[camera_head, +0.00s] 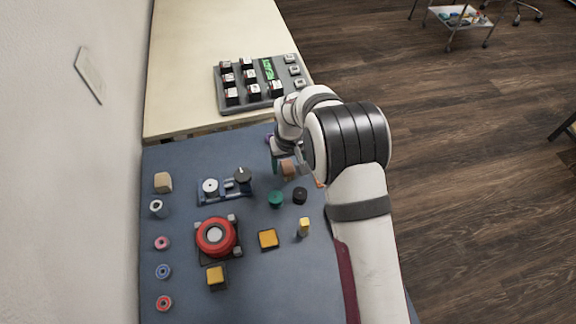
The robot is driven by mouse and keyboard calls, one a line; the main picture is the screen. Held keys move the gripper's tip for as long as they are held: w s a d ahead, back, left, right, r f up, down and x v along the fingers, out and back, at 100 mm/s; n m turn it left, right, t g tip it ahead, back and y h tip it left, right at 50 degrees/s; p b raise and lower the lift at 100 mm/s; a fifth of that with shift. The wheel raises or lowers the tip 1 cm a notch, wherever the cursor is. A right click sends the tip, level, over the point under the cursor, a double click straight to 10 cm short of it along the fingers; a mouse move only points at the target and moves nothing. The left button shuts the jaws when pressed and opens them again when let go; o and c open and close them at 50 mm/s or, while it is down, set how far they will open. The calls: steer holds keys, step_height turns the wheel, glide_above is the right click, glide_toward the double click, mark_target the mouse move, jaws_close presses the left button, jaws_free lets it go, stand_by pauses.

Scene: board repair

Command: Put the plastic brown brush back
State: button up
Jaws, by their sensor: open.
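My gripper (284,160) is at the far right part of the blue mat, partly hidden by my own wrist and arm. It is open. A small brown block-like piece (288,169) is right at the fingertips; it may be the brown brush, but it is too small to be sure. I cannot tell whether the fingers touch it. A dark green edge and a bit of purple show beside the gripper. My arm hides part of the mat on the right.
The blue mat (190,195) holds a red round part (216,237), a blue fixture with knobs (225,189), a green cap (276,199), a black cap (300,196), yellow blocks (268,239) and several rings at left. A grey keypad board (262,84) lies on the pale table behind.

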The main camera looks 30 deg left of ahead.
mark_target(289, 172)
step_height(289, 172, up, 11)
steer(key=s+d, duration=0.1)
steer(key=s+d+r+m, duration=0.2)
steer(key=d+r+m, duration=0.45)
steer(key=d, duration=0.75)
steer(key=s+d+r+m, duration=0.1)
steer(key=s+d+m, duration=0.3)
steer(key=s+d, duration=0.3)
steer(key=s+d+r+m+g, duration=0.1)
steer(key=s+d+m, duration=0.3)
steer(key=s+d, duration=0.4)
steer(key=s, duration=0.6)
steer(key=shift+d+r+y, duration=0.2)
steer(key=shift+d+y, duration=0.1)
steer(key=shift+y, duration=0.1)
